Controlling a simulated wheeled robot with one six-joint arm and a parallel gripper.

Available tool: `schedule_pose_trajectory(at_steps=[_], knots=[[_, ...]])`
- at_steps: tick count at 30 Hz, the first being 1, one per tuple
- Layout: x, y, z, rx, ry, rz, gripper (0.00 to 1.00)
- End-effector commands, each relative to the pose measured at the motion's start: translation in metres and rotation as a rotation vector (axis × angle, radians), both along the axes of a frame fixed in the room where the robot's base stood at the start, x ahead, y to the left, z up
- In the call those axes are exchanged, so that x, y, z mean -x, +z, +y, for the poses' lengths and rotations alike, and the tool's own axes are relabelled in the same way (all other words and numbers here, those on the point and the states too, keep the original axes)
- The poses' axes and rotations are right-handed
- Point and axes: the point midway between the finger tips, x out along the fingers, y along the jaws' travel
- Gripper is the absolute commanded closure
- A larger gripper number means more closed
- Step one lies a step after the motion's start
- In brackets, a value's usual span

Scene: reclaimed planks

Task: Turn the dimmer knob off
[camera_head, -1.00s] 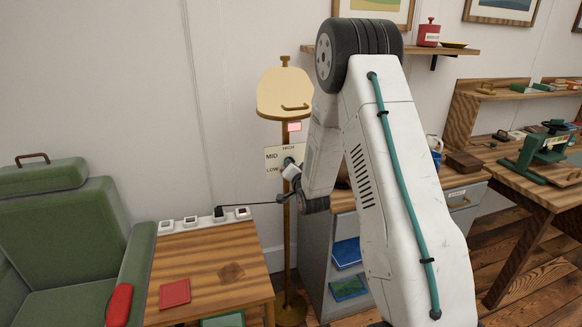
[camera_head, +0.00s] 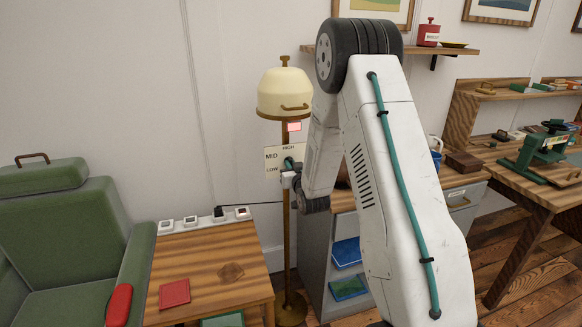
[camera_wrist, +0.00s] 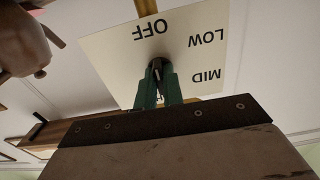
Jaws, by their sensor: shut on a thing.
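The cream lamp shade (camera_head: 284,92) stands on a brass pole (camera_head: 287,235) left of my arm. The dimmer plate (camera_head: 272,158) on the pole reads HIGH, MID and LOW in the head view. In the wrist view the plate (camera_wrist: 109,56) appears upside down, with OFF, LOW and MID showing. My gripper (camera_wrist: 157,80) has its green fingers shut on the small dark knob (camera_wrist: 156,67) in front of the plate. The knob's exposed end is toward OFF in the wrist view, but its exact setting is unclear. In the head view my gripper (camera_head: 291,165) partly covers the plate.
A wooden side table (camera_head: 205,272) with a socket strip stands left of the pole, beside a green armchair (camera_head: 60,240). A grey cabinet (camera_head: 318,258) is close on the right. A cable runs behind the pole.

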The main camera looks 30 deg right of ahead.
Motion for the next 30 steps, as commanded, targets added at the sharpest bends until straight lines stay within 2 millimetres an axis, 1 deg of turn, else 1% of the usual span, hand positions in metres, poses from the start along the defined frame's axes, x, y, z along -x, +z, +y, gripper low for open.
schedule_pose_trajectory(at_steps=[17,18,20,27,30], knots=[[0.0011,-0.0024,0.0007,0.030,0.001,0.015,1.00],[0.0011,-0.0024,0.0007,0.030,0.001,0.015,0.85],[0.0010,-0.0022,0.0005,0.030,0.001,0.014,0.69],[0.0006,-0.0010,0.0001,0.030,0.000,0.012,0.69],[0.0038,-0.0010,0.0009,0.030,0.000,0.012,0.69]])
